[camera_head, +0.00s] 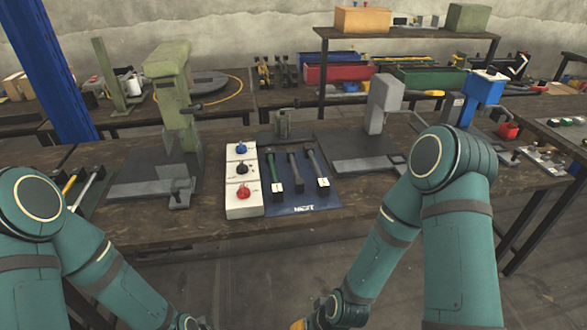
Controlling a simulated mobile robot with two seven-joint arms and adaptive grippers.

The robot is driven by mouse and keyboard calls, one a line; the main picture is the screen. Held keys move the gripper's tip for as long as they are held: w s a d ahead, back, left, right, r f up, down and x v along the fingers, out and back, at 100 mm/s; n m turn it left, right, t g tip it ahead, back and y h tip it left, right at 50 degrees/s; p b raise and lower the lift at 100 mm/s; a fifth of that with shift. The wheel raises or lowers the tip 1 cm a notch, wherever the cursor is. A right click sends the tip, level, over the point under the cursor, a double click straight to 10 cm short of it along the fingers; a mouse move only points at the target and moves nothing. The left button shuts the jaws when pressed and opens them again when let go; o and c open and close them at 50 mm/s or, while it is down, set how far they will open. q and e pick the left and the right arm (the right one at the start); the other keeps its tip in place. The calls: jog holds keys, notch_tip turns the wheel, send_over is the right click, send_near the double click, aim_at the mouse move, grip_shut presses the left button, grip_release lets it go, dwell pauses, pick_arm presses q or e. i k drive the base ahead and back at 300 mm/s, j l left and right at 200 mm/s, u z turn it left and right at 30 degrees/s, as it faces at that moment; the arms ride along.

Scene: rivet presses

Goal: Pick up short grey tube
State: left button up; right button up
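I cannot make out a short grey tube for sure in the head view. Three long-handled tools, one green (272,168), one dark (294,169) and one grey (316,167), lie side by side on a blue mat (301,204). My two teal arms reach down past the front of the bench, one on each side. Their lower ends run to the bottom edge of the picture, and neither gripper's fingers show.
A white panel (243,206) with blue, black and red knobs lies left of the mat. A green press (174,90) stands at left, a grey press (383,101) and a blue press (482,93) at right. Red (340,74) and green bins stand behind.

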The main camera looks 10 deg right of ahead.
aim_at(299, 182)
jog(key=l+u, duration=0.1)
jog(key=u, duration=0.35)
jog(key=l+u, duration=0.15)
jog(key=u, duration=0.3)
jog(key=l+u, duration=0.15)
jog(key=u, duration=0.25)
jog(key=l+u, duration=0.25)
jog(key=k+l+u, duration=0.2)
jog(key=l, duration=0.15)
jog(key=l+u, duration=0.25)
jog(key=k, duration=0.05)
